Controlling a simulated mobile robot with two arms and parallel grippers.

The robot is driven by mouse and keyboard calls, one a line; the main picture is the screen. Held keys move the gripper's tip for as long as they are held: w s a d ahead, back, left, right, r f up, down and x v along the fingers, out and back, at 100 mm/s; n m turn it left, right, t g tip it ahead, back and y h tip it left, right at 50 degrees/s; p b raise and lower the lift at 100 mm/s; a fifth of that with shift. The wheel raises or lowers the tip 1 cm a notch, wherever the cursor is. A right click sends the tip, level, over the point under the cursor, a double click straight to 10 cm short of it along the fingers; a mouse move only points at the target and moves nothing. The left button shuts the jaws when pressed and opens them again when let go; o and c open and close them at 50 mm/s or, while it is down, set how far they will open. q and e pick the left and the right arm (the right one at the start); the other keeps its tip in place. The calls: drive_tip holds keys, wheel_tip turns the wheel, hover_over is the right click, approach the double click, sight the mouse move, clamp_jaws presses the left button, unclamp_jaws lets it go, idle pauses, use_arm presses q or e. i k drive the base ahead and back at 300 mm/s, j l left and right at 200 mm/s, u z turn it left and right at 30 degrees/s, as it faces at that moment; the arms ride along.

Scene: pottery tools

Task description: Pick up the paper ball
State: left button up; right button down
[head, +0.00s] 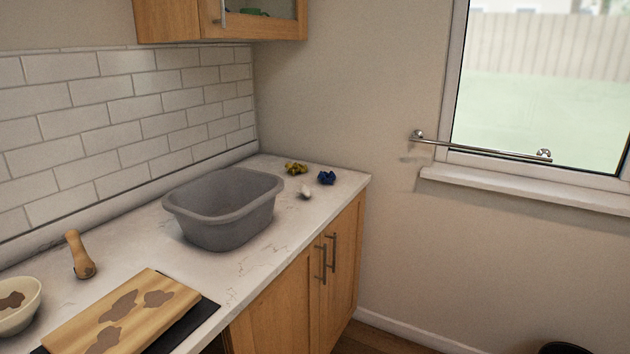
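A small white lump (305,192) lies on the marble-look counter (130,232), just right of the grey tub, near the counter's front edge. It looks like the paper ball, but it is too small to be sure. A yellow crumpled thing (296,168) and a dark blue crumpled thing (326,178) lie behind it, near the counter's far end. Neither of my grippers shows in the head view.
A grey tub (225,222) stands on the counter. Nearer are a wooden-handled tool (78,253), a stained wooden board (120,318) on a dark mat and a bowl (30,312). Floor shows right of the cabinets (305,285). A dark round object (565,348) is at the bottom right.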

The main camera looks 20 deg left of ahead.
sight(303, 190)
drive_tip(key=i+l+u, duration=0.1)
drive_tip(key=i+u, duration=0.35)
drive_tip(key=i+l+u, duration=0.25)
drive_tip(key=u, duration=0.2)
drive_tip(key=i+l+u, duration=0.6)
drive_tip(key=l+u, duration=0.25)
drive_tip(key=i+l+u, duration=0.2)
drive_tip(key=l+u, duration=0.25)
